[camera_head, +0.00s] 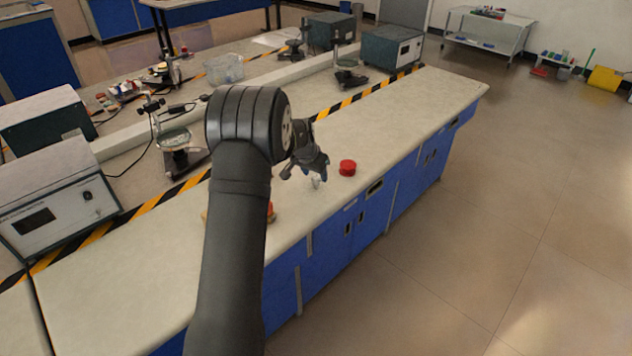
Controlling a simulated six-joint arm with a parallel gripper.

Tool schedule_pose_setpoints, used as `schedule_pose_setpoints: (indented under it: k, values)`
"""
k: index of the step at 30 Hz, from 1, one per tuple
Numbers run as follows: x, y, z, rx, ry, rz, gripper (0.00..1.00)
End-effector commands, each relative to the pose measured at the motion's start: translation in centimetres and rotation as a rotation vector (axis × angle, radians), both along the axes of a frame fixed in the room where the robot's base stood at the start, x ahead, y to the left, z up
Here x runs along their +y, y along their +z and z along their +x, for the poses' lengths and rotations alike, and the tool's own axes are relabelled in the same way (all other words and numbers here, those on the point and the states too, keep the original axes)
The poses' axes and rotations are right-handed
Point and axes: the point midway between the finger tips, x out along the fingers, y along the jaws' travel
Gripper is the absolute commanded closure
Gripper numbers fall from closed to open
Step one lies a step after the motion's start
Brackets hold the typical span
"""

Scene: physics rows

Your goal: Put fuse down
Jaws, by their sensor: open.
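My gripper (306,175) is open, low over the front part of the bench top, with its fingers pointing down. A small pale, glassy thing (316,182) shows just below the fingertips and may be the fuse. It is too small to tell its shape, or whether it stands on the bench or touches a finger. A short red cylinder (347,167) stands on the bench just right of my gripper. Another red thing (270,210) on an orange-brown base is mostly hidden behind my arm.
The pale bench top (420,108) is clear to the right of the red cylinder. Its front edge, over blue cabinets (352,228), is close to my gripper. Yellow-black tape (365,98) separates off instruments, stands and a clear bin (224,69) behind.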

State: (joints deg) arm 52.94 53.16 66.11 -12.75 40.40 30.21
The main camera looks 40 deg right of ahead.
Motion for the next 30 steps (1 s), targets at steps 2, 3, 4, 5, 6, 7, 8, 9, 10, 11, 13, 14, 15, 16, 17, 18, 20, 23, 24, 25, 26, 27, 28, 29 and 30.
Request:
schedule_pose_setpoints:
  k: [2, 3, 4, 5, 6, 7, 8, 9, 10, 11, 13, 14, 15, 16, 17, 18, 20, 23, 24, 25, 26, 27, 28, 29, 30]
  values:
    - [-0.3, -0.8, 0.3, 0.001, 0.0, 0.002, 0.5]
    - [-0.6, -1.2, 0.5, 0.001, 0.0, 0.002, 0.5]
    - [-0.8, -1.6, 0.6, 0.001, 0.0, 0.002, 0.5]
    - [-0.9, -2.0, 0.8, 0.001, 0.0, 0.002, 0.5]
    - [-1.2, -2.3, 1.0, 0.001, 0.0, 0.001, 0.5]
    - [-1.4, -2.7, 1.1, 0.001, 0.0, 0.002, 0.5]
    - [-1.5, -3.1, 1.1, 0.002, 0.0, 0.003, 0.5]
    - [-1.7, -3.5, 1.2, 0.001, 0.0, 0.002, 0.5]
    - [-1.8, -3.7, 1.2, 0.0, 0.0, 0.001, 0.5]
    - [-1.9, -3.9, 1.2, 0.0, 0.0, 0.001, 0.5]
    - [-2.0, -4.3, 1.3, 0.0, 0.0, 0.001, 0.5]
    - [-2.1, -4.4, 1.3, 0.0, 0.0, 0.001, 0.5]
    - [-2.1, -4.4, 1.3, -0.001, 0.0, 0.0, 0.5]
    - [-2.1, -4.4, 1.3, -0.001, 0.0, 0.0, 0.5]
    - [-2.1, -4.4, 1.3, -0.001, 0.0, 0.0, 0.5]
    - [-2.1, -4.4, 1.3, -0.001, 0.0, 0.0, 0.5]
    - [-2.1, -4.4, 1.3, -0.001, 0.0, 0.0, 0.5]
    - [-2.1, -4.4, 1.3, 0.0, 0.0, 0.0, 0.65]
    - [-2.1, -4.4, 1.3, 0.0, 0.0, 0.0, 0.73]
    - [-2.1, -4.4, 1.3, 0.0, 0.0, 0.0, 0.79]
    - [-2.1, -4.4, 1.3, 0.0, 0.0, 0.0, 0.85]
    - [-2.1, -4.4, 1.3, 0.0, 0.0, 0.0, 0.93]
    - [-2.1, -4.4, 1.3, 0.0, 0.0, 0.0, 0.97]
    - [-2.1, -4.4, 1.3, 0.0, 0.0, 0.001, 0.97]
    - [-2.1, -4.4, 1.3, 0.0, 0.0, 0.0, 1.0]
